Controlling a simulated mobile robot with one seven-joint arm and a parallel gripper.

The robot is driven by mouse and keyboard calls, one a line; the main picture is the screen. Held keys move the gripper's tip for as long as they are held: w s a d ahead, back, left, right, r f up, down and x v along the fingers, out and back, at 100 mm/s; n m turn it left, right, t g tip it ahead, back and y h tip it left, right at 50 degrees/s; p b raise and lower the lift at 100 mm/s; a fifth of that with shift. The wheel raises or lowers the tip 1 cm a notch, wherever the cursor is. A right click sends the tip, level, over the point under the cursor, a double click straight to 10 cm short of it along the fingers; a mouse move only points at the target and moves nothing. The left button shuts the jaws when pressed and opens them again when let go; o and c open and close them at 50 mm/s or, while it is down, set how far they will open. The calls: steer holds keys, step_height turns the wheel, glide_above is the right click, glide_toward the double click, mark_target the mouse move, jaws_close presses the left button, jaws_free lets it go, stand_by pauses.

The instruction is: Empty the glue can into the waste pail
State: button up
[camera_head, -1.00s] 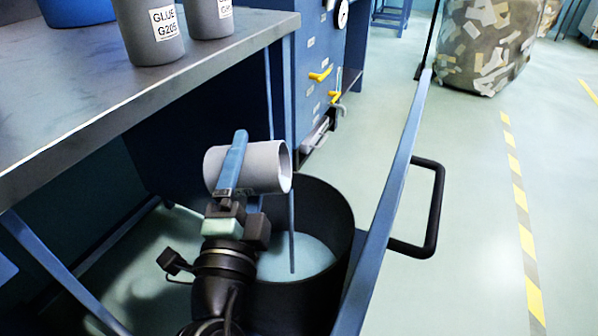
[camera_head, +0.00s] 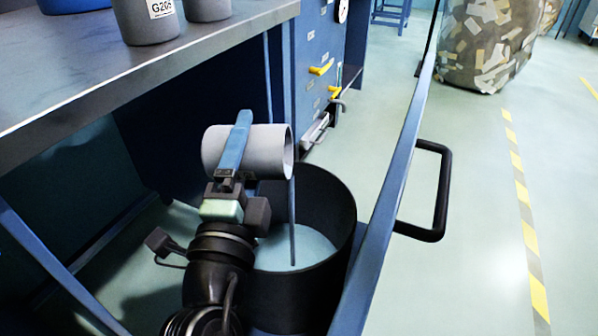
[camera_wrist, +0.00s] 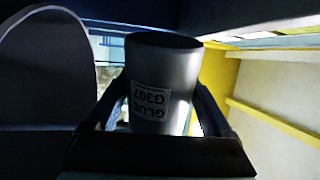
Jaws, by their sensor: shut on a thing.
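The glue can (camera_head: 268,153) is a plain grey cylinder lying on its side in the head view, its mouth toward the right. My gripper (camera_head: 238,145) is shut around its middle, with one blue finger across the near side. In the wrist view the can (camera_wrist: 160,65) sits between the fingers and its label reads GLUE G307. A thin grey-blue stream of glue (camera_head: 292,220) falls from the mouth into the black waste pail (camera_head: 335,200). Pale blue liquid (camera_head: 300,250) lies in the pail. The can's inside is mostly hidden.
A metal bench (camera_head: 100,90) at upper left carries other grey cans, one labelled G205 (camera_head: 148,20). A blue rail (camera_head: 395,190) with a black handle (camera_head: 437,190) runs just right of the pail. Open floor lies beyond it.

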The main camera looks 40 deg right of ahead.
steer(key=shift+r+m+b, duration=0.15)
steer(key=shift+m+b, duration=0.25)
steer(key=shift+b, duration=0.2)
steer(key=shift+s+d+f+m+g+h+b, duration=0.15)
steer(key=shift+m+b, duration=0.25)
steer(key=shift+b, duration=0.45)
steer(key=shift+s+d+f+m+g+h+b, duration=0.15)
steer(key=shift+m+g+b, duration=0.2)
steer(key=shift+b, duration=0.5)
steer(key=r+p, duration=0.1)
steer(key=p, duration=0.1)
steer(key=n+p, duration=0.1)
steer(key=shift+w+a+r+t+p, duration=0.15)
steer(key=shift+w+r+t+p, duration=0.05)
steer(key=shift+r+t+p, duration=0.15)
steer(key=shift+w+a+f+n+p, duration=0.1)
steer(key=shift+n+p, duration=0.55)
steer(key=shift+p, duration=0.5)
steer(key=shift+f+n+p, duration=0.35)
steer(key=shift+f+n, duration=0.05)
steer(key=shift+a+f, duration=0.1)
steer(key=shift+f, duration=0.2)
steer(key=shift+w, duration=0.1)
steer(key=shift+n+t+y+p, duration=0.3)
steer(key=shift+t+y, duration=0.05)
steer(key=shift+y, duration=0.05)
